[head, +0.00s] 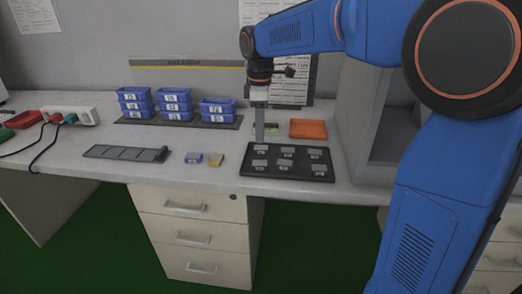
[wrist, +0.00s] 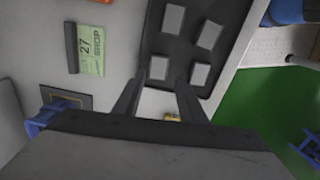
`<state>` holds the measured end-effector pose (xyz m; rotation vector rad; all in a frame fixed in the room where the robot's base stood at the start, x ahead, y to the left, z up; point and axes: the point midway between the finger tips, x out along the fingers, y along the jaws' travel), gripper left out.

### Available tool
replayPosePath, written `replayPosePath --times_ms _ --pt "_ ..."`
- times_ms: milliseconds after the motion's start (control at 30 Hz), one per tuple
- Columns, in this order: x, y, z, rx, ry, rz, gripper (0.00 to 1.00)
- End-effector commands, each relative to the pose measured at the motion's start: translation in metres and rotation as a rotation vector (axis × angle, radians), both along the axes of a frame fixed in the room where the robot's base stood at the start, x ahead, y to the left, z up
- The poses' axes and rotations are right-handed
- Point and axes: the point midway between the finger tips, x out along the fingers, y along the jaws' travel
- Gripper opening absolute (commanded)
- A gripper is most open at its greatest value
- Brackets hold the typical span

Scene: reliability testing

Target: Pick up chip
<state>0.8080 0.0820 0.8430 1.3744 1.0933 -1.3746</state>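Several small grey chips lie in rows on a black tray (head: 290,177) at the right of the desk. In the head view one chip (head: 261,149) sits at the tray's back left, close to my gripper (head: 259,138), which points down there. In the wrist view my gripper (wrist: 160,76) is open, its two fingers apart with nothing held. One chip (wrist: 160,66) shows between the fingertips, and another chip (wrist: 199,74) lies just right of them. Whether the fingers touch the tray cannot be told.
An orange tray (head: 308,129) stands behind the black tray. A green label (wrist: 91,50) lies beside it. Blue bins (head: 174,103) stand at the back.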

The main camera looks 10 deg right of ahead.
Motion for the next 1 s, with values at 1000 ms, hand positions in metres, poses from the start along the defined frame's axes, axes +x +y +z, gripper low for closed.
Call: replayPosePath --times_ms 1000 --pt "0.003 -0.004 -0.052 -0.001 -0.001 -0.001 0.06"
